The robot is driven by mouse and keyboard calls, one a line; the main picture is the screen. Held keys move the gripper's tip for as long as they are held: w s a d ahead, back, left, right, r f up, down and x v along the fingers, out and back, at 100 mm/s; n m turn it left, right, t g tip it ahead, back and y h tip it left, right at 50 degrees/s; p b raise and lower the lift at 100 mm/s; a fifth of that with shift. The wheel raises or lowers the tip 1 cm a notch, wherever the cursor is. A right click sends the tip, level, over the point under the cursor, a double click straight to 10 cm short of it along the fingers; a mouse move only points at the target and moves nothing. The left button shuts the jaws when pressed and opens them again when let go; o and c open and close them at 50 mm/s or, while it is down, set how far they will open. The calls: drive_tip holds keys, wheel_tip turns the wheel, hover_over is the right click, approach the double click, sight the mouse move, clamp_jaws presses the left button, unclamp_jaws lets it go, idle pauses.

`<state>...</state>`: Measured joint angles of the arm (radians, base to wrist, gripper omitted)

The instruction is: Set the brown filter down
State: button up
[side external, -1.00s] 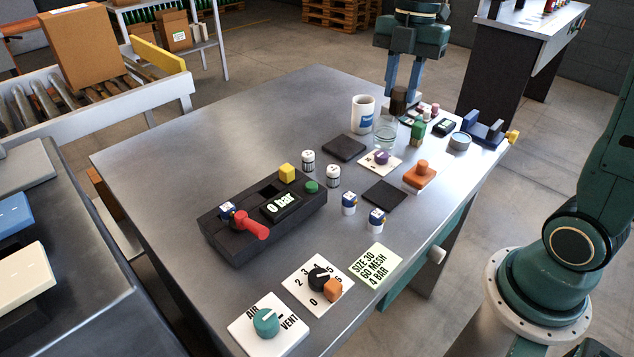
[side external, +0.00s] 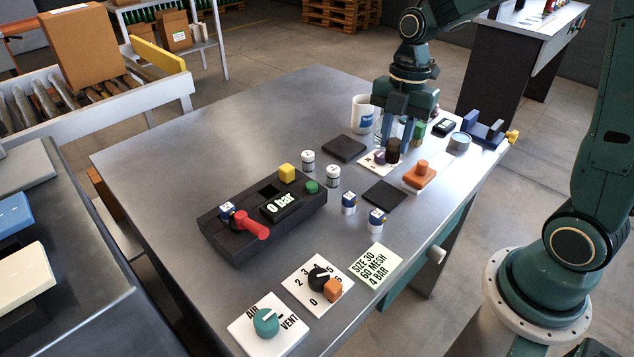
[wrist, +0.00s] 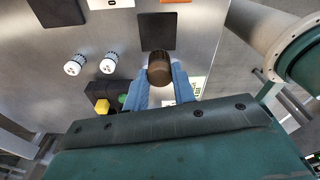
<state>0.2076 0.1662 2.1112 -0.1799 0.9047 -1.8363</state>
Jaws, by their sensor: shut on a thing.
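The brown filter (side external: 393,150) is a small dark brown cylinder, held upright between the fingertips of my gripper (side external: 398,148). In the wrist view the brown filter (wrist: 160,68) sits between the two blue fingers of my gripper (wrist: 161,82), which are shut on it. In the side view it hangs in front of the white card with the purple knob (side external: 380,158), near the orange button (side external: 422,171). A dark square pad (side external: 384,193) lies bare in front of it, and another dark pad (side external: 345,147) lies bare to its left. The gap below the filter is hard to judge.
White-capped and blue canisters (side external: 348,203) stand near the pads. A black unit (side external: 262,222) reading "0 bar" with a red handle is at left. A white mug (side external: 362,114) and a glass, partly hidden by my gripper, stand behind. The table's left side (side external: 150,160) is clear.

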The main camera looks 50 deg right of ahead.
sight(392, 157)
wheel_tip(392, 157, down, 5)
drive_tip(key=shift+r, duration=0.1)
drive_tip(key=shift+f, duration=2.2)
drive_tip(key=shift+f, duration=0.15)
drive_tip(key=o, duration=1)
drive_tip(key=shift+r, duration=0.2)
drive_tip(key=r, duration=0.4)
drive_tip(key=d+r, duration=0.1)
drive_tip(key=r, duration=0.7)
drive_tip(key=shift+w+d, duration=0.15)
drive_tip(key=shift+d, duration=0.05)
